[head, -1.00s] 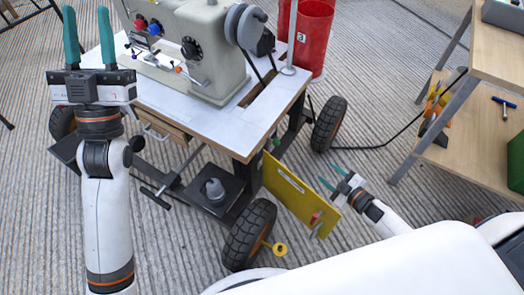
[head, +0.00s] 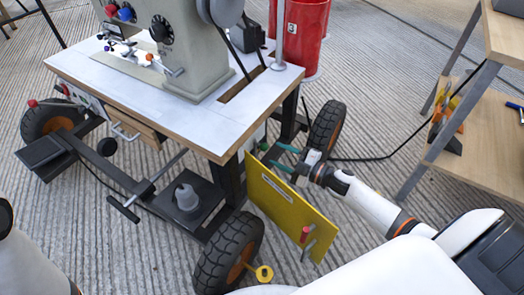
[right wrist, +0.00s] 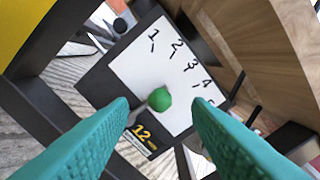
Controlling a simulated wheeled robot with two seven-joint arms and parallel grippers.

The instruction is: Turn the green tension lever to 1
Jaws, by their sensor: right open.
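The green tension lever shows as a round green knob (right wrist: 159,99) in the right wrist view, in front of a white number plate (right wrist: 150,70) marked 1 to 5. The knob hides the lever's arm, so I cannot tell which number it points at. In the head view the green knob (head: 263,147) is a small spot under the table's right corner. My right gripper (head: 280,158) is open, its teal fingers pointing at the knob. In the wrist view the knob lies between and beyond the fingertips, with nothing held. My left gripper is out of view.
A yellow panel (head: 290,212) stands close beside my right gripper. The sewing machine table (head: 120,95), its black wheel (head: 228,252) and dark frame are close by. A wooden shelf (head: 470,160) stands at right. A red bin (head: 300,35) stands behind.

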